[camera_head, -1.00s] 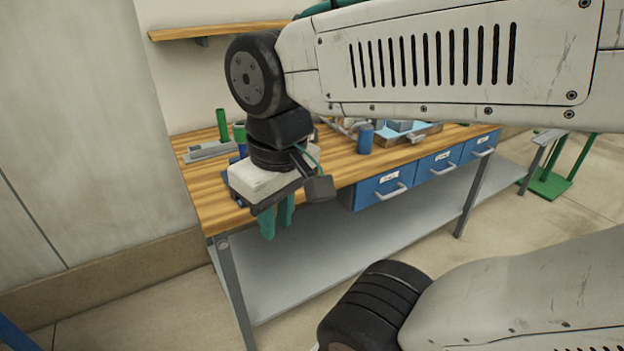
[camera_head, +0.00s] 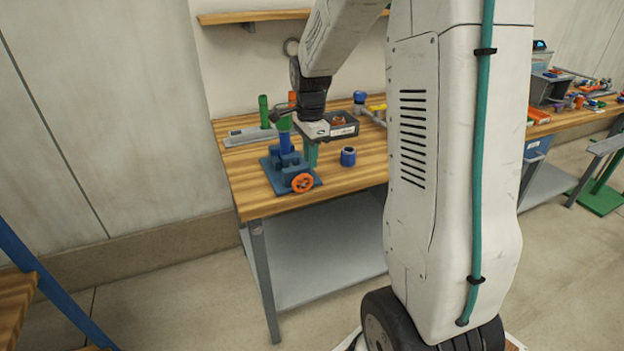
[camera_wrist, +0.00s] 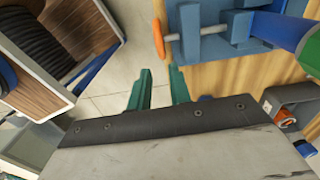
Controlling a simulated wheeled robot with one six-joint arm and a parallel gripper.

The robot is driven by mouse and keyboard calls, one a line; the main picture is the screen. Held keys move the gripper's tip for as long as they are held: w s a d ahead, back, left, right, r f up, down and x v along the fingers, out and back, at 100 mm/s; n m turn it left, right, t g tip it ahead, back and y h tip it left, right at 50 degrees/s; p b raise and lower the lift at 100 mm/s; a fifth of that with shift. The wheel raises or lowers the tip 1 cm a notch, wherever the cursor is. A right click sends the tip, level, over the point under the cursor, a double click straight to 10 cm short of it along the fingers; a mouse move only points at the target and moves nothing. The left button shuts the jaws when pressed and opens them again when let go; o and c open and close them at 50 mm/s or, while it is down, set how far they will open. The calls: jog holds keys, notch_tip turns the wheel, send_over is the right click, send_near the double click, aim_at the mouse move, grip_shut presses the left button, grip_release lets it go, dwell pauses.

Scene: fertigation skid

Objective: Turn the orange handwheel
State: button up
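The orange handwheel (camera_head: 302,183) faces the front edge of the wooden bench, on a blue valve body (camera_head: 288,162) with a blue base plate. In the wrist view the handwheel (camera_wrist: 159,39) shows edge-on at the top, on a thin grey stem from the blue body (camera_wrist: 215,35). My gripper (camera_head: 311,153) hangs over the bench behind and above the handwheel, with green fingers pointing down. In the wrist view my gripper (camera_wrist: 161,83) is open, with a clear gap between its fingers. Nothing is between them, and the handwheel lies past the tips in the picture, apart from them.
A blue cup-like part (camera_head: 348,157) stands right of the valve. A dark bin (camera_head: 343,124) with orange pieces is behind it. A green cylinder (camera_head: 264,111) stands on a grey plate at the back left. The bench's front left corner is clear.

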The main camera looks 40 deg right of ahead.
aim_at(312, 179)
jog(key=shift+w+d+f, duration=0.15)
jog(key=shift+d+f, duration=0.05)
jog(key=shift+f, duration=3.9)
grip_shut()
jog(key=shift+d, duration=0.1)
